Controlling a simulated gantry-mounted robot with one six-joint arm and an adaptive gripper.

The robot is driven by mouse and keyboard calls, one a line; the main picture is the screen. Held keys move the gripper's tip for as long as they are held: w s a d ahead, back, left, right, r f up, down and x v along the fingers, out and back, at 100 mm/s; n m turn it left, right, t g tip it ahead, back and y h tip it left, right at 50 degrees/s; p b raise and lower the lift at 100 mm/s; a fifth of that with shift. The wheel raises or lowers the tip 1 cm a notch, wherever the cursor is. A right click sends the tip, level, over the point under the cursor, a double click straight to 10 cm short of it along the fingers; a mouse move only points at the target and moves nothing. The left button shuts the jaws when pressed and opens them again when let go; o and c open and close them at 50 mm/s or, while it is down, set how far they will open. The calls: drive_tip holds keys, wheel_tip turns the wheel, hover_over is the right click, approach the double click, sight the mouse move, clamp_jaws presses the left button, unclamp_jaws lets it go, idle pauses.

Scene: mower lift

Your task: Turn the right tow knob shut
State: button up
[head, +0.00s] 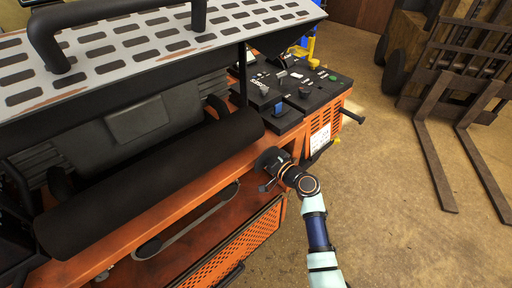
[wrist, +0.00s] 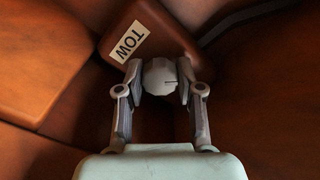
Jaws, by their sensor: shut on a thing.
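The tow knob (wrist: 160,77) is a small, pale grey, faceted knob with a dark line on its face, seen in the wrist view just below a white label reading TOW (wrist: 130,41). My gripper (wrist: 160,84) is shut on the knob, with one finger on its left side and one on its right. In the head view my gripper (head: 269,168) reaches the orange front of the mower near its right end. The knob itself is hidden there behind my gripper and wrist.
A black padded roller (head: 160,180) lies left of my gripper. A black control panel (head: 290,90) sits above it. A forklift (head: 450,90) with forks stands at the right. The concrete floor (head: 390,220) between is clear.

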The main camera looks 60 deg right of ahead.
drive_tip(key=m+p, duration=0.2)
drive_tip(key=m, duration=0.6)
drive_tip(key=shift+m, duration=0.6)
drive_tip(key=o, duration=1.1)
drive_tip(key=shift+o, duration=0.2)
drive_tip(key=v, duration=1.2)
